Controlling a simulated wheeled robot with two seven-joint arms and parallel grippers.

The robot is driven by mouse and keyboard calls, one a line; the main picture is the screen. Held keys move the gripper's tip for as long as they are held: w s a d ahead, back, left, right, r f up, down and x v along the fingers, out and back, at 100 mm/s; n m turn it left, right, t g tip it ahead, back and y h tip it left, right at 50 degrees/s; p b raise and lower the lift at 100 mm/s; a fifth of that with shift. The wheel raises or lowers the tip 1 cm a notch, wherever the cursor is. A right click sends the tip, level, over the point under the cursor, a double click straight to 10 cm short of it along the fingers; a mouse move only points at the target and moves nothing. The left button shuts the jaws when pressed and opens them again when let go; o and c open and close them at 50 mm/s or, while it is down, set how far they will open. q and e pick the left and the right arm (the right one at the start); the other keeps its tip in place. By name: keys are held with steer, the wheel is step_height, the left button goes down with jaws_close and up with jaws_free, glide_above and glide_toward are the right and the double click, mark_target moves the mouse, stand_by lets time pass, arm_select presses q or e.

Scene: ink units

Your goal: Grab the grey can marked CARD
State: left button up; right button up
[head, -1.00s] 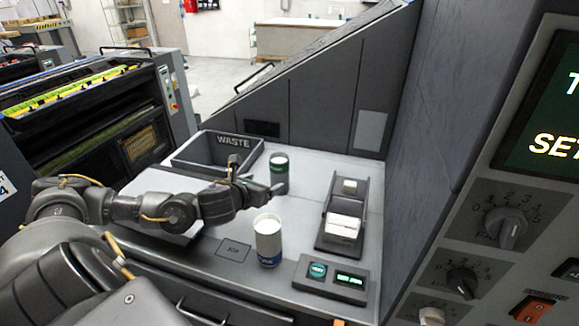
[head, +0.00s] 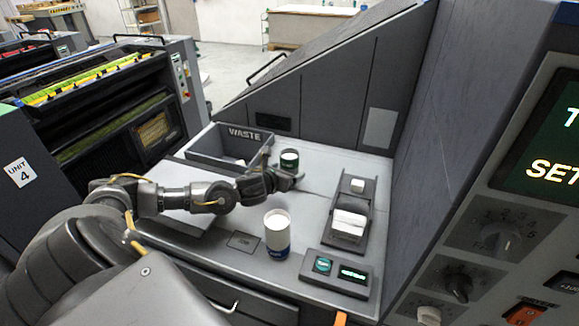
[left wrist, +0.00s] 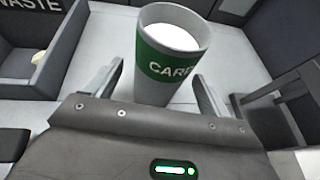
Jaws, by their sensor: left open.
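The grey can marked CARD (left wrist: 160,80) has a green band and a pale top. In the left wrist view it stands upright, its lower part between the two open fingers of my left gripper (left wrist: 160,90). In the head view the can (head: 289,160) stands at the back of the counter, its lower part hidden by my left gripper (head: 290,180). I cannot tell whether a finger touches it. My right gripper is in neither view.
A white can with a blue band (head: 277,240) stands nearer the front. The WASTE bin (head: 215,165) is left of the CARD can, with a small pale thing inside. A device with white paper (head: 348,222) and a button panel (head: 338,273) are to the right.

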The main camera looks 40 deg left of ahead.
mark_target(289, 162)
arm_select(q)
steer(key=shift+x, duration=1.15)
steer(key=c, duration=1.1)
steer(key=shift+r, duration=0.15)
steer(key=shift+r, duration=0.3)
step_height(289, 162, up, 2)
steer(key=shift+r, duration=0.1)
steer(key=s+r, duration=0.1)
steer(key=s+d+r, duration=0.1)
steer(key=r, duration=0.1)
steer(key=s+d+r, duration=0.1)
steer(key=r, duration=0.1)
steer(key=shift+s+d+r+b, duration=0.1)
steer(key=shift+s+r+b, duration=0.15)
steer(key=shift+s+b, duration=0.1)
steer(key=s+d+r, duration=0.1)
steer(key=s, duration=0.1)
steer(key=s+d+r, duration=0.2)
steer(key=s, duration=0.1)
steer(key=s+d+r, duration=0.1)
steer(key=s+d, duration=0.1)
steer(key=s, duration=0.1)
steer(key=shift+s+r, duration=0.2)
steer(key=shift+r, duration=0.05)
